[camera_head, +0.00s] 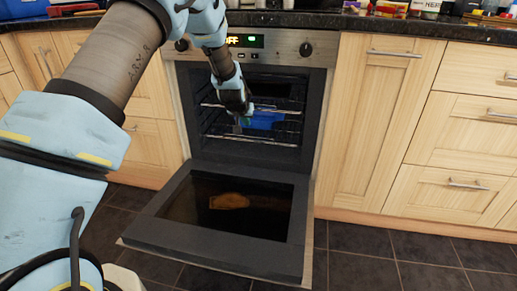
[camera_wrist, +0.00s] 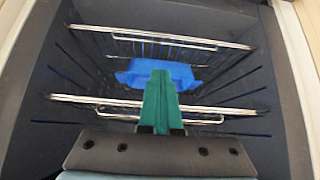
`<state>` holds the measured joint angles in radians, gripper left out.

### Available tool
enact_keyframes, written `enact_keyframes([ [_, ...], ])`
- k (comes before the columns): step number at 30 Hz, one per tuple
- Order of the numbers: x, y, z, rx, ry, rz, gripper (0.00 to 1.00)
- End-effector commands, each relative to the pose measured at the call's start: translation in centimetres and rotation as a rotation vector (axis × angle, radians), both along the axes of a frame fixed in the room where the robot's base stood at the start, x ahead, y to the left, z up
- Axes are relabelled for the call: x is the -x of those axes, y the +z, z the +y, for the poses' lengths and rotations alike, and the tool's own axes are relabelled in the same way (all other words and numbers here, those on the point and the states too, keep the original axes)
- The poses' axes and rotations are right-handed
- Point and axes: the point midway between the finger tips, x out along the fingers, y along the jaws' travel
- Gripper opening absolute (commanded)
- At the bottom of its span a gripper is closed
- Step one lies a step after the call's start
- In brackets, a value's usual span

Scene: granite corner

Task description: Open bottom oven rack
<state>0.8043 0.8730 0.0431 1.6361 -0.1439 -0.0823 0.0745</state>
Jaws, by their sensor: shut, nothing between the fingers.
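The bottom oven rack (camera_head: 270,142) is a shiny wire rack low inside the oven cavity. In the wrist view its bright front rail (camera_wrist: 230,109) crosses the cavity near the gripper. The upper rack (camera_wrist: 215,42) is above it, and its front rail also shows in the head view (camera_head: 280,111). My gripper (camera_wrist: 160,76) has green fingers pressed together, with nothing between them. The fingers overlap the lower rail in the wrist view; I cannot tell whether they touch it. In the head view my gripper (camera_head: 244,121) is at the oven opening.
The oven door (camera_head: 150,232) is folded down flat in front of the cavity. A blue object (camera_wrist: 190,74) lies inside, between the two front rails in view. Cabinets with handles (camera_head: 385,110) flank the oven. Dark tiled floor (camera_head: 365,270) is clear at right.

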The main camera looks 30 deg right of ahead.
Motion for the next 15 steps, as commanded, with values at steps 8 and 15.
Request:
enact_keyframes([
  [8,0.2,-3.2,-3.5,0.021,-0.034,-0.029,0.0],
  [15,-1.8,-6.2,-5.2,0.02,-0.033,-0.028,0.0],
])
